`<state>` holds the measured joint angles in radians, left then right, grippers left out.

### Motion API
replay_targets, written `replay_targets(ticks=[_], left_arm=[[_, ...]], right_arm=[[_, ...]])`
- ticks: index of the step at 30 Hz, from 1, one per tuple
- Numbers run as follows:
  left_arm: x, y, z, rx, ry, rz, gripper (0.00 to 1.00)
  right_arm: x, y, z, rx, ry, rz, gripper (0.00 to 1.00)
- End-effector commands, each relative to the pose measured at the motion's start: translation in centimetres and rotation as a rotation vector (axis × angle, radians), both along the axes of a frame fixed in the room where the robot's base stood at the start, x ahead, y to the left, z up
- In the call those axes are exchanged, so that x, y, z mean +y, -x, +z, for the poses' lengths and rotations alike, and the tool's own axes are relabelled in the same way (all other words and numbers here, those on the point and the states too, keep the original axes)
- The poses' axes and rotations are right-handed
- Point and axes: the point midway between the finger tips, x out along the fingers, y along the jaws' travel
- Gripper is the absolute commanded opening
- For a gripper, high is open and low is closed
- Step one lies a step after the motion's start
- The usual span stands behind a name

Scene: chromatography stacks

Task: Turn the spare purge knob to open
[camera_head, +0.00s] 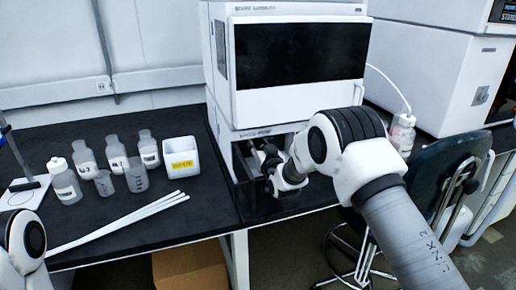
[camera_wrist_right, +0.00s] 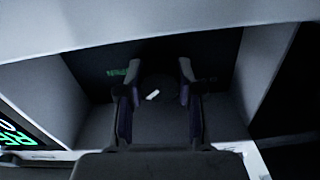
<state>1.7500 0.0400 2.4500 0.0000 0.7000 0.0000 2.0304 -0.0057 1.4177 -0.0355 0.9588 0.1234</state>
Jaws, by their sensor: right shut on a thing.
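The purge knob (camera_wrist_right: 158,88) is a dark round knob with a short white mark on its face, and the mark is tilted up to the right. It sits on the dark back panel of a recess, seen in the right wrist view. My right gripper (camera_wrist_right: 158,80) has one finger on each side of the knob and is shut on it. In the head view my right gripper (camera_head: 262,160) reaches into the dark opening low in the white chromatography stack (camera_head: 219,73), and the knob is hidden there. My left gripper is out of view; only part of my left arm shows at the lower left.
Pale side walls (camera_wrist_right: 262,65) flank the recess closely. A lit green display (camera_wrist_right: 18,138) is at its lower left. A chair (camera_head: 440,180) stands right.

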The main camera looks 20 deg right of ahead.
Motion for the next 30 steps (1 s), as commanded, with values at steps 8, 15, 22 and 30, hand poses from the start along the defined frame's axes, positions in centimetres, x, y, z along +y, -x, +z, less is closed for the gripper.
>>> replay_targets(ticks=[8, 15, 22, 30], left_arm=[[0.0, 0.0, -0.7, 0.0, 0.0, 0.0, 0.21], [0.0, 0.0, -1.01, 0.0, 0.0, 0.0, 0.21], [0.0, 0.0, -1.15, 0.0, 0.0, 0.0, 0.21], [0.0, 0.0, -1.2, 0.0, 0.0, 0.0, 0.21]], right_arm=[[-0.09, 0.02, -0.16, 0.01, -0.252, 0.0, 0.01], [-0.15, 0.03, -0.17, 0.016, -0.429, -0.001, 0.01], [-0.18, 0.02, -0.18, 0.02, -0.53, -0.001, 0.01], [-0.19, 0.03, -0.18, 0.022, -0.569, -0.001, 0.01]])
